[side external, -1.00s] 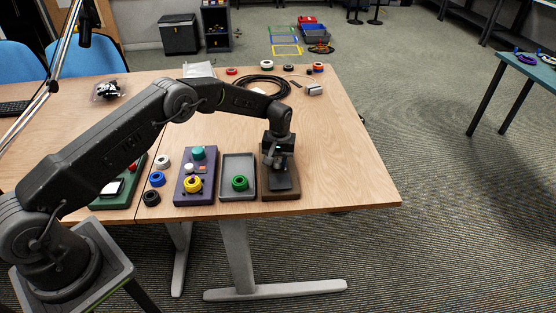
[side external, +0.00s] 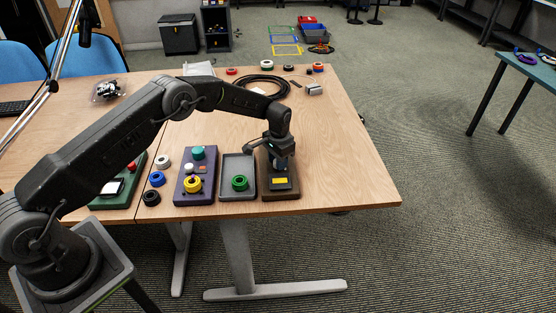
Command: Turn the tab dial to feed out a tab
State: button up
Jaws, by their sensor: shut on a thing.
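A brown board (side external: 292,192) stands near the front right of the table, with a dark plate (side external: 279,189) on its front part. A yellow tab (side external: 279,181) lies on that plate. My gripper (side external: 280,161) is over the back part of the brown board, pointing down and turned. It is shut on the tab dial, which is mostly hidden behind the fingers and wrist.
A grey tray (side external: 238,163) with a green ring (side external: 240,183) is just left of the board. A purple board (side external: 184,193) with a teal knob (side external: 198,153) and yellow ring (side external: 193,184) is further left. A black cable coil (side external: 262,85) lies behind. The table's right side is clear.

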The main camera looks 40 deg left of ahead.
jog(key=shift+m, duration=1.2)
jog(key=o, duration=0.9)
jog(key=shift+o, duration=0.2)
notch_tip(320, 180, up, 14)
jog(key=shift+d, duration=0.25)
jog(key=shift+s, duration=0.1)
